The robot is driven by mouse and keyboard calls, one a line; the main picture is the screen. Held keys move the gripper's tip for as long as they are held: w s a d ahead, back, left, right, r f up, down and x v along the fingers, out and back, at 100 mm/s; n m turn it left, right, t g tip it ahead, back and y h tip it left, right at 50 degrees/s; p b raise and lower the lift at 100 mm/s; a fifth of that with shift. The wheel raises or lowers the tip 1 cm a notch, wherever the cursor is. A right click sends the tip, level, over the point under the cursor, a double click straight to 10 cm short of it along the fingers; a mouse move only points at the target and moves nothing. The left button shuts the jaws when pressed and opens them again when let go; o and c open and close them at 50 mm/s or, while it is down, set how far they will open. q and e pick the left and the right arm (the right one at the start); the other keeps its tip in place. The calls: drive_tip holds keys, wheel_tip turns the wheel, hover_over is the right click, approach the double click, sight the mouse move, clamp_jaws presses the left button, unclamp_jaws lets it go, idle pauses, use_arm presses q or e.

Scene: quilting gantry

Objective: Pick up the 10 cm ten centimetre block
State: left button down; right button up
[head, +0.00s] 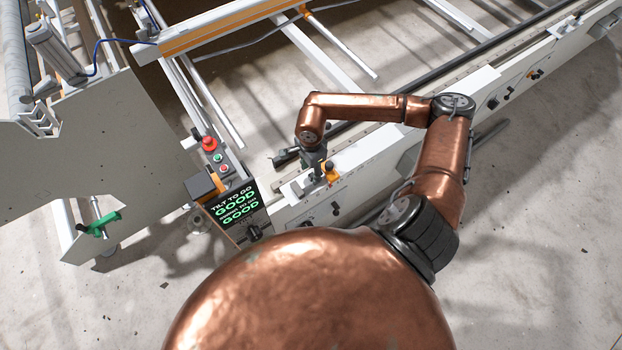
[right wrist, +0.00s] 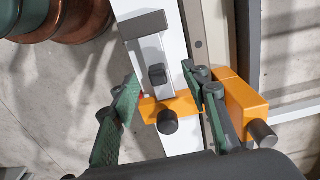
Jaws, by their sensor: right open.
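My right gripper (head: 314,166) points down over the near rail at the centre of the head view. In the right wrist view my right gripper (right wrist: 160,82) is open, its green-padded fingers apart. Between and below them sits an orange piece (right wrist: 183,106) with a black knob. A second orange block (right wrist: 246,100), also with a dark knob, stands just right of the right finger. In the head view an orange piece (head: 330,173) shows beside the gripper. No size marking is readable, so I cannot tell which is the 10 cm block. My left gripper is out of view.
The white rail (head: 380,150) runs up to the right with knobs on its face. A control box with a red button (head: 209,143) and a screen reading "GOOD" (head: 238,207) stand to the left. A grey end plate (head: 120,150) lies further left.

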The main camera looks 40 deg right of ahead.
wheel_tip(320, 180, down, 3)
drive_tip(key=shift+s+f, duration=0.1)
drive_tip(key=shift+s, duration=0.05)
drive_tip(key=shift+d, duration=0.1)
drive_tip(key=c, duration=0.6)
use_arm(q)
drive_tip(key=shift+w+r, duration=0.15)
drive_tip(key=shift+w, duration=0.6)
use_arm(e)
clamp_jaws()
